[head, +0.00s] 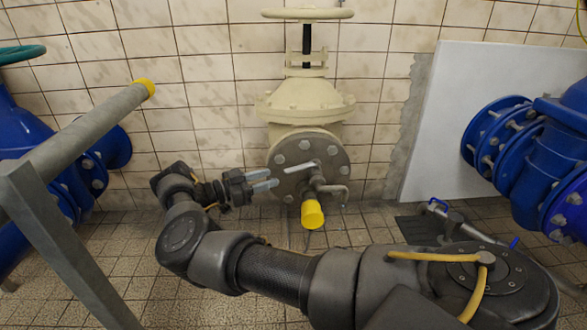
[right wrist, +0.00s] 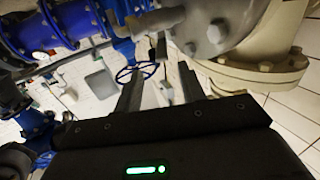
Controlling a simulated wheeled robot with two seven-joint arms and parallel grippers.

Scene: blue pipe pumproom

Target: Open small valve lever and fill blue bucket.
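The small valve lever (head: 300,167) is a pale flat handle on a small metal valve in front of the round grey flange. A yellow-ended spout (head: 312,213) hangs below that valve. My right gripper (head: 272,180) is just left of the lever, with its fingers pointing right toward the valve. In the right wrist view its two fingers (right wrist: 160,88) are apart, and I see no firm hold on anything. The fingertips look close to the lever, but I cannot tell whether they touch it. I see no blue bucket in either view. My left gripper is not in view.
A cream gate valve (head: 305,100) with a handwheel stands behind the lever. Blue flanged pipes stand at left and right (head: 500,140). A grey rail (head: 80,140) with a yellow cap crosses the left. A small blue-handled fitting (head: 440,206) is near the right floor. Tiled floor is open at lower left.

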